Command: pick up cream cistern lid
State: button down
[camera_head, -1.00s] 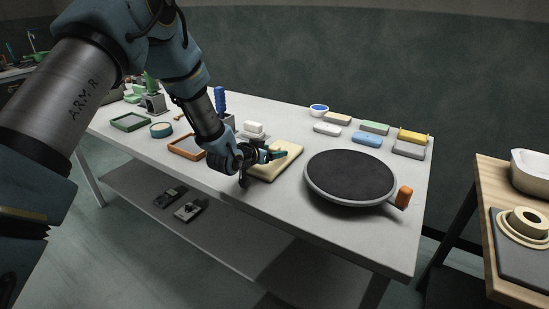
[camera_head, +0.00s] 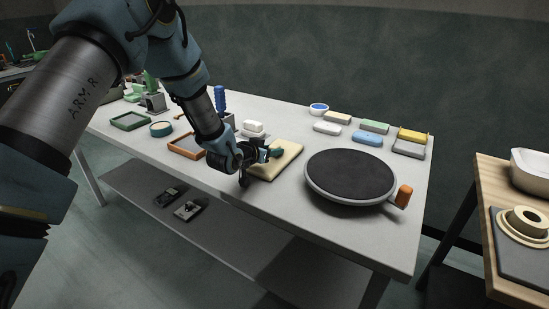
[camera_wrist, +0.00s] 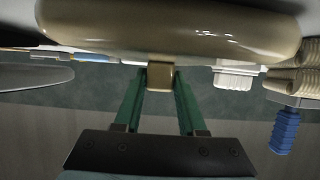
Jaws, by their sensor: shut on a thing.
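The cream cistern lid (camera_head: 287,158) lies flat near the front edge of the grey table, left of the round dark wheel. In the wrist view the lid (camera_wrist: 175,28) fills the top, with a small tan block (camera_wrist: 161,75) jutting from its edge. My gripper (camera_head: 273,154) is at the lid's left part in the head view. In the wrist view the green fingers of my gripper (camera_wrist: 162,84) stand on either side of the tan block and are shut on it. My wrist hides part of the lid in the head view.
The round dark wheel (camera_head: 350,176) stands close on the right. An orange-framed tray (camera_head: 183,147) and a white block (camera_head: 253,126) are left and behind. Several coloured bars, including a blue one (camera_head: 367,139), lie at the back right. A wooden side table (camera_head: 490,175) stands at the far right.

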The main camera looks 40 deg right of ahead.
dwell(0.6)
jog(key=shift+r, duration=0.15)
jog(key=shift+r, duration=0.1)
